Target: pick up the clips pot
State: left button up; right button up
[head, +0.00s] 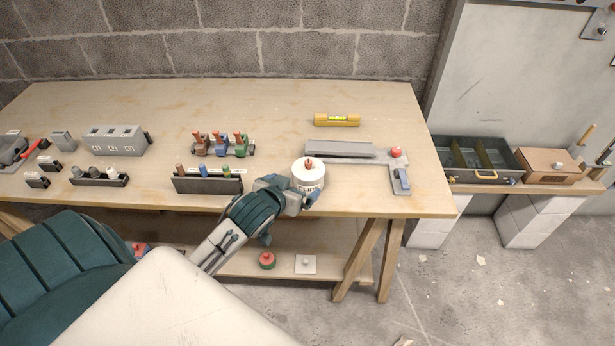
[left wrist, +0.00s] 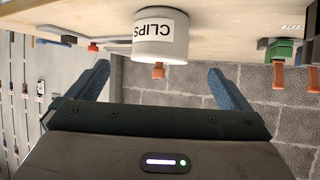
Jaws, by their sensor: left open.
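The clips pot (head: 308,176) is a white round pot with a reddish-brown knob on its lid and a label reading CLIPS. It stands upright near the front edge of the workbench (head: 270,205). In the left wrist view the pot (left wrist: 162,40) appears upside down, ahead of and between my two spread fingers. My left gripper (head: 296,198) is at the bench's front edge, close to the pot; it also shows in the left wrist view (left wrist: 160,88), open and empty. I cannot tell whether a finger touches the pot. My right gripper is not in view.
Right of the pot are a grey metal bracket (head: 400,180) and a red knob (head: 396,152). A yellow level (head: 337,120) lies behind. Left are a black rack (head: 208,185) and a tool holder (head: 220,150).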

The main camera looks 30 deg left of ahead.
aim_at(305, 173)
pick_arm(q)
jog(key=w, duration=0.2)
jog(key=w+f, duration=0.1)
jog(key=w, duration=0.1)
jog(key=shift+w+a+f+p, duration=0.2)
jog(key=shift+w+p, duration=0.15)
jog(key=shift+w, duration=0.05)
jog(key=shift+w+a+f, duration=0.15)
jog(key=shift+w+f, duration=0.1)
jog(key=shift+w, duration=0.25)
jog(key=p+x, duration=0.1)
jog(key=x, duration=0.3)
jog(key=shift+w+a+r+p, duration=0.1)
jog(key=shift+a+p, duration=0.05)
jog(key=shift+p, duration=0.15)
jog(key=shift+w+f, duration=0.25)
jog(key=shift+w, duration=0.05)
jog(key=shift+s+a, duration=0.1)
jog(key=c, duration=0.7)
jog(key=shift+r, duration=0.1)
jog(key=c, duration=0.3)
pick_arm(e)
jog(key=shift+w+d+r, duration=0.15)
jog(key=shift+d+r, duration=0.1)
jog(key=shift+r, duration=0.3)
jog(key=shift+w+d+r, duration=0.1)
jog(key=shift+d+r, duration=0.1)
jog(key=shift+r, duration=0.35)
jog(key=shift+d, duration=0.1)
